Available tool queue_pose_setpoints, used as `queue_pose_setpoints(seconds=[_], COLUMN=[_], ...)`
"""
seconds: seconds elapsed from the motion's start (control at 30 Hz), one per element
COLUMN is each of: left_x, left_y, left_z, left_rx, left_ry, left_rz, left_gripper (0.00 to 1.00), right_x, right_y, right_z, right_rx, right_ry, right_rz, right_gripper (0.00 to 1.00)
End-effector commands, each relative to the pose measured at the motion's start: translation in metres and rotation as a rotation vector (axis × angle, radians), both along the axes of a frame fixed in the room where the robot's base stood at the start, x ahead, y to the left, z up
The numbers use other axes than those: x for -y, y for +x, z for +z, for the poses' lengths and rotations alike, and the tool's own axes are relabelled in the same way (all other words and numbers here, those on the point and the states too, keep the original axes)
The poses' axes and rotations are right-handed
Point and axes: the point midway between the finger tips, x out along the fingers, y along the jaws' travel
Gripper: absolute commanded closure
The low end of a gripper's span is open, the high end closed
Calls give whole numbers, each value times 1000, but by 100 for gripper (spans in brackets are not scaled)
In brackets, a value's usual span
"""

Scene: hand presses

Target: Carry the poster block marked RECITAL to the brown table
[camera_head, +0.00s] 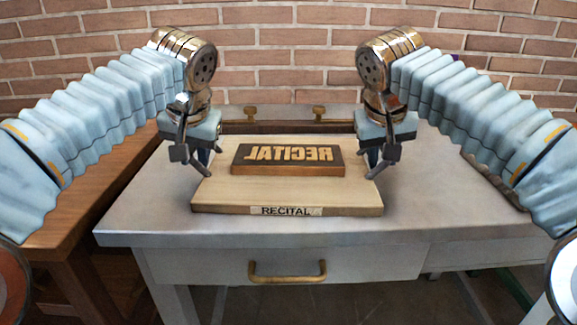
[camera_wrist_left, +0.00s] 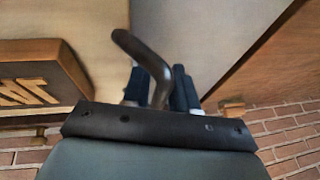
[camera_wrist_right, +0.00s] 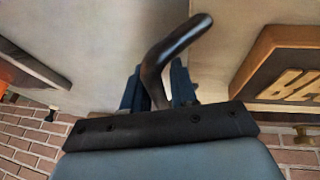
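The poster block marked RECITAL is a pale wooden board (camera_head: 300,198) with a raised brown plate of mirrored letters (camera_head: 288,159). It lies flat on the grey table (camera_head: 150,215), and a RECITAL label faces the front. My left gripper (camera_head: 206,157) points down at the block's left edge, and my right gripper (camera_head: 371,158) at its right edge. The left wrist view shows the left fingers (camera_wrist_left: 161,88) apart beside the board edge; the right wrist view shows the right fingers (camera_wrist_right: 157,88) likewise. Dark bent bars partly hide the gaps; contact cannot be told. The brown table (camera_head: 95,205) stands at the left.
The grey table has a drawer with a brass handle (camera_head: 287,272). A rail with brass knobs (camera_head: 318,113) runs along its back, before a brick wall (camera_head: 290,60). Bare tabletop lies on both sides of the block. The brown table's visible top is clear, partly behind my left arm.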

Motion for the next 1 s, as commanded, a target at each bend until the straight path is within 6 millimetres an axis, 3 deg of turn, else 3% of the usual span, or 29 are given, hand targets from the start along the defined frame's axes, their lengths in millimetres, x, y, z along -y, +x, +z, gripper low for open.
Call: queue_pose_setpoints(seconds=[0.17,0.37,1.0], left_x=[0,0,0], left_y=[0,0,0], left_z=[0,0,0], left_rx=[0,0,0], left_ry=[0,0,0], left_rz=[0,0,-1], left_gripper=[73,100,100], right_x=[0,0,0], right_y=[0,0,0], right_z=[0,0,0], right_rx=[0,0,0], right_ry=[0,0,0], right_rz=[0,0,0], right_gripper=[73,100,100])
